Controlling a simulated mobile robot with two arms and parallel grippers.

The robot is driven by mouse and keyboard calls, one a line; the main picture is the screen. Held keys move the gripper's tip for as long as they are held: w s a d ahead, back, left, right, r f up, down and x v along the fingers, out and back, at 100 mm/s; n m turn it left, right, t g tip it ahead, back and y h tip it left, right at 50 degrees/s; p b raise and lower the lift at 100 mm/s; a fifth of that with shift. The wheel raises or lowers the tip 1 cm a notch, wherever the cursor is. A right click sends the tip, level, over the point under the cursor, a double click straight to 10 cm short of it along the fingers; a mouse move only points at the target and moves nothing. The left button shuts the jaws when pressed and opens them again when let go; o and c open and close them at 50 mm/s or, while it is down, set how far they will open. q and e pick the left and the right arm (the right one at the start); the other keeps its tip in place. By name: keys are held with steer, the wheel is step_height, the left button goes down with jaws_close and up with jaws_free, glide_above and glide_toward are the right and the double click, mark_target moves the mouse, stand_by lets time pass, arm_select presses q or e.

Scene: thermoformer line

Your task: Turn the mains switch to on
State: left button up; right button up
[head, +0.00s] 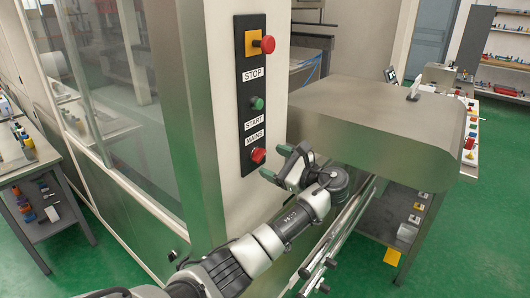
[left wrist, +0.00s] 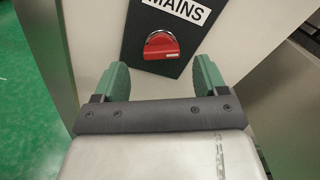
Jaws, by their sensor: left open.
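The mains switch is a red rotary knob (head: 258,155) at the bottom of a black control panel (head: 242,105), just below the MAINS label. In the left wrist view the red knob (left wrist: 161,46) shows close up, its grip bar lying roughly level and slightly tilted. My left gripper (head: 283,168) is in front of and slightly below the knob. In the left wrist view its green-padded fingers (left wrist: 161,80) are spread wide, one to each side below the knob. They are open, empty and apart from it. My right gripper is not in view.
Above the switch are a green START button (head: 257,103) and a red STOP button (head: 267,44) on a yellow plate. A large metal cover (head: 375,125) stands right of the panel, close to my left arm. A side table (head: 30,160) stands at the far left.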

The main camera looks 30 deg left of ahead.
mark_target(263, 157)
arm_select(q)
steer(key=a, duration=0.2)
steer(key=shift+w+a+p, duration=0.25)
steer(key=shift+a+p, duration=0.05)
steer(key=shift+s+a, duration=0.1)
steer(key=shift+a, duration=0.4)
steer(key=c, duration=0.9)
